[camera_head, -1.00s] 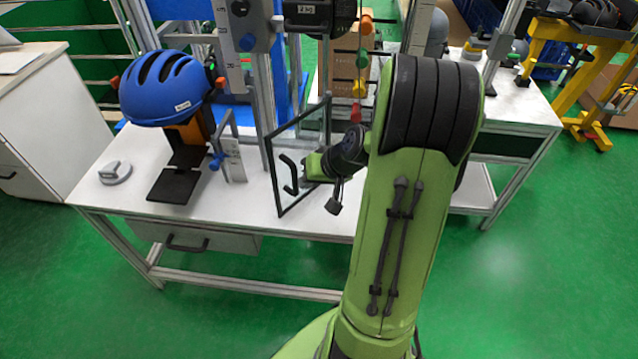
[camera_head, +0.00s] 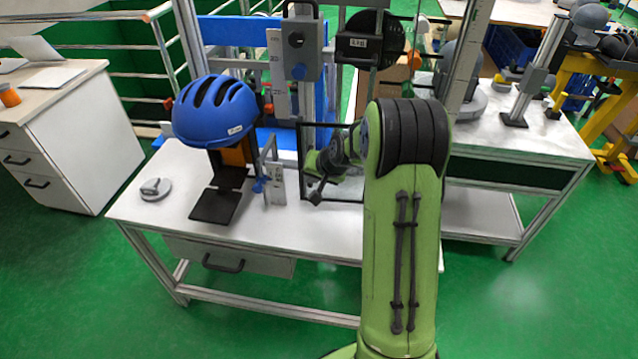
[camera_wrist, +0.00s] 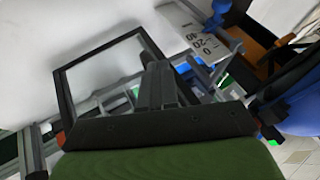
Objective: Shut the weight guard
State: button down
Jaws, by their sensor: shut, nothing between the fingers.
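The weight guard (camera_head: 301,165) is a clear panel in a black frame, standing at the table's front right beside the tower. In the head view it lies nearly parallel to the table front, and my arm covers its right part. Its black frame also shows in the wrist view (camera_wrist: 64,95), around and beyond my fingers. My gripper (camera_wrist: 157,62) is shut and empty, its fingers over the framed panel. Whether they touch it I cannot tell. In the head view my wrist is in front of the panel; my fingertips and the guard's handle cannot be made out.
A grey round piece (camera_head: 155,189) lies at the table's left. The tower's block (camera_head: 301,45) and dark weight (camera_head: 372,40) hang above.

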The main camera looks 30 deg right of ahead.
jog(key=shift+w+d, duration=0.2)
jog(key=shift+w, duration=0.7)
jog(key=shift+r, duration=0.15)
